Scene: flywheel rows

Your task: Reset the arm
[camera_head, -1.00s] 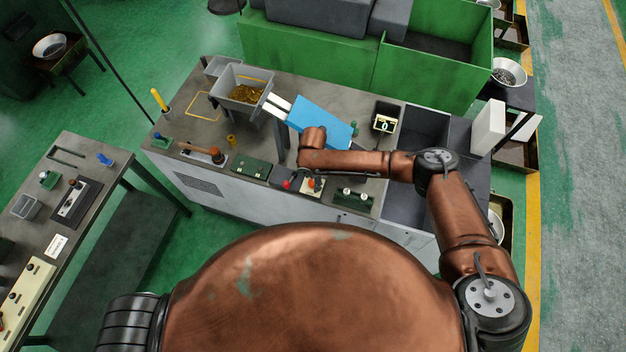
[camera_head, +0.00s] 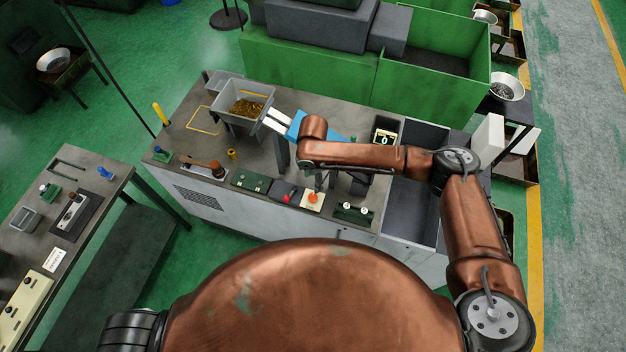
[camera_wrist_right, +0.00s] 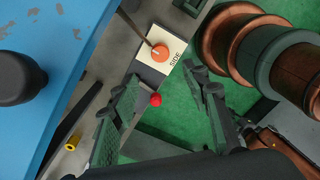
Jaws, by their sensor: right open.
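My right arm reaches over the workbench (camera_head: 215,165) from the right in the head view. Its gripper (camera_head: 319,182) points down by the control panels, small and partly hidden by the arm. In the right wrist view the gripper (camera_wrist_right: 162,78) is open, with nothing between its fingers. An orange knob (camera_wrist_right: 160,53) on a cream plate marked "SIDE" lies just beyond the fingertips; the knob also shows in the head view (camera_head: 313,197). A red button (camera_wrist_right: 156,99) appears between the fingers. My left gripper is not in view.
A blue panel (camera_head: 296,124) stands behind my right wrist, partly covered. A grey bin (camera_head: 228,108) of brass-coloured parts is at its left. A dark green box with two white knobs (camera_head: 353,213) is right of the orange knob. A second table (camera_head: 85,185) stands at left.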

